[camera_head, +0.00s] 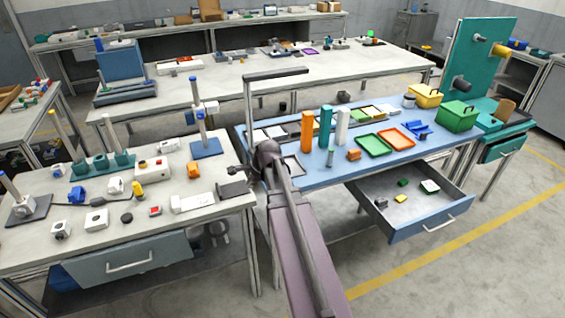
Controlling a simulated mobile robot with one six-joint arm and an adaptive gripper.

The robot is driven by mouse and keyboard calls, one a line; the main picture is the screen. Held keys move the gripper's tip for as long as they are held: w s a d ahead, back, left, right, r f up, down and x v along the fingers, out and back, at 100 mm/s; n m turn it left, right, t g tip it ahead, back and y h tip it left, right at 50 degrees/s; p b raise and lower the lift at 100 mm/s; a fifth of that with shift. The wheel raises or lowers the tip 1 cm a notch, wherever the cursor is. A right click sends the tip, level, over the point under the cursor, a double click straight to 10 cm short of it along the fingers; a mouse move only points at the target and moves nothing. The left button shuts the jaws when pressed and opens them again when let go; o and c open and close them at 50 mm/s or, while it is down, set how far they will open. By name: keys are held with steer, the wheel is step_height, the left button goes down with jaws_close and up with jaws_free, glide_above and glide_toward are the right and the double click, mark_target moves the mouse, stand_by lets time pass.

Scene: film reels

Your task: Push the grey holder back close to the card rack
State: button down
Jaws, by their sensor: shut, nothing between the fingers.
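My arm reaches from the bottom middle up to the gap between the left bench and the blue table. My gripper (240,170) is small and dark at the arm's end, by the left bench's right edge, and shut with nothing in it. Its fingertips are hard to make out. A dark grey block (233,189) lies just below it on that bench; I cannot tell whether it is the grey holder. A small grey-green upright piece (330,157) stands on the blue table. A row of flat card-like pieces (277,131) lies behind the orange cylinder; I cannot tell if this is the card rack.
The blue table (315,178) carries orange, teal and white cylinders (342,127), green and orange trays (373,145) and bins. A tall grey angled post (248,105) rises at its left. An open drawer (405,211) juts out in front. The left bench (190,216) is crowded.

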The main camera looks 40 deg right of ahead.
steer(key=d+m, duration=0.3)
steer(key=d, duration=0.1)
steer(key=w+d+m+t+b, duration=0.1)
steer(key=d+m, duration=0.2)
steer(key=d, duration=0.1)
steer(key=w+d+m+t+b, duration=0.1)
steer(key=d+m, duration=0.1)
steer(key=d, duration=0.3)
steer(key=shift+f+m+h, duration=0.3)
steer(key=shift+m, duration=0.1)
steer(key=d+m, duration=0.2)
steer(key=d, duration=0.1)
steer(key=d+m+t, duration=0.1)
steer(key=d+m, duration=0.1)
steer(key=d, duration=0.1)
steer(key=d+m+t+h+b, duration=0.1)
steer(key=d+m, duration=0.1)
steer(key=d, duration=0.1)
steer(key=shift+s+d+r+m, duration=0.2)
steer(key=shift+s+d+m, duration=0.1)
steer(key=shift+s+d, duration=0.05)
steer(key=shift+w+f, duration=0.1)
steer(key=shift+w, duration=0.05)
steer(key=b+x, duration=0.7)
steer(key=x, duration=0.3)
steer(key=shift+f+b, duration=0.1)
steer(key=shift+b, duration=0.3)
steer(key=shift+w, duration=1.1)
steer(key=shift+w+a, duration=0.1)
steer(key=shift+w, duration=0.65)
